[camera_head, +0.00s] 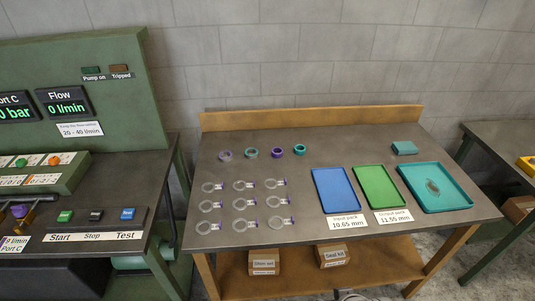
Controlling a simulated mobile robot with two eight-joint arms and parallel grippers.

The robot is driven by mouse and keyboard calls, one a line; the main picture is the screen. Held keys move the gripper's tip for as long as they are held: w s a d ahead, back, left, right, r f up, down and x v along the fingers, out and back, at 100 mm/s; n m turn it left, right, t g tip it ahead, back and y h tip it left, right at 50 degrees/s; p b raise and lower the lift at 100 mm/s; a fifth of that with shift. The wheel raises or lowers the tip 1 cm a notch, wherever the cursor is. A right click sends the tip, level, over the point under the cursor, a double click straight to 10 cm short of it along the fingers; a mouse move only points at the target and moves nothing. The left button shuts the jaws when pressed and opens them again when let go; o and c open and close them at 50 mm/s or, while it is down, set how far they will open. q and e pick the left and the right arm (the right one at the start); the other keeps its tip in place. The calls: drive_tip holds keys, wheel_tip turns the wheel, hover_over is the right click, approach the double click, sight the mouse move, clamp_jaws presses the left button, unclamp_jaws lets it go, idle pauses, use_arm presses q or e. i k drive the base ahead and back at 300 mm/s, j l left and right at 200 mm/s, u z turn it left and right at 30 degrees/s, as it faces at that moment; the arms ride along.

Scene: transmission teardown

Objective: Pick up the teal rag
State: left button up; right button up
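A small teal folded block, which looks like the teal rag (404,148), lies on the grey workbench top near its back right corner. It sits just behind the teal tray (462,196) and apart from it. Neither of my grippers is in the head view.
The workbench (300,160) holds a blue tray (338,190), a green tray (379,187), several rings (251,153) and several clear ring-shaped parts (245,203). A low wooden ledge (310,117) runs along its back. A green test stand (90,130) stands at left.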

sight(407, 147)
drive_tip(key=z, duration=1.3)
